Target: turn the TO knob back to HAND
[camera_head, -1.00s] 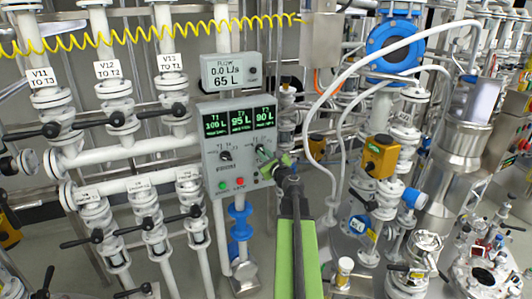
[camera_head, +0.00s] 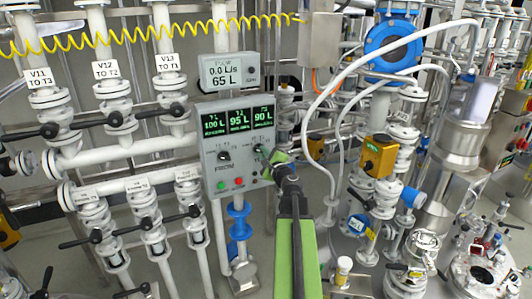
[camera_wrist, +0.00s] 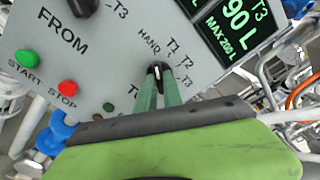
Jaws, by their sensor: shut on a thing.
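The grey control panel (camera_head: 212,172) hangs mid-scene, with three lit tank displays. Its black TO knob (camera_wrist: 156,69) is mostly covered by my gripper's fingers. HAND, T1, T2 and T3 labels are printed around it. A light mark shows at the knob's top, pointing roughly up in the wrist view; I cannot tell its exact setting. My gripper (camera_wrist: 158,78) is shut on the TO knob, with the two green fingers on either side of it. In the head view my gripper (camera_head: 268,154) reaches the panel from the lower right.
The FROM knob (camera_head: 224,156) is left of the TO knob. The green START button (camera_wrist: 27,57) and red STOP button (camera_wrist: 68,88) are below it. A flow display (camera_head: 229,71) is above the panel. Valved white pipes stand left; a white hose (camera_head: 331,92) hangs close on the right.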

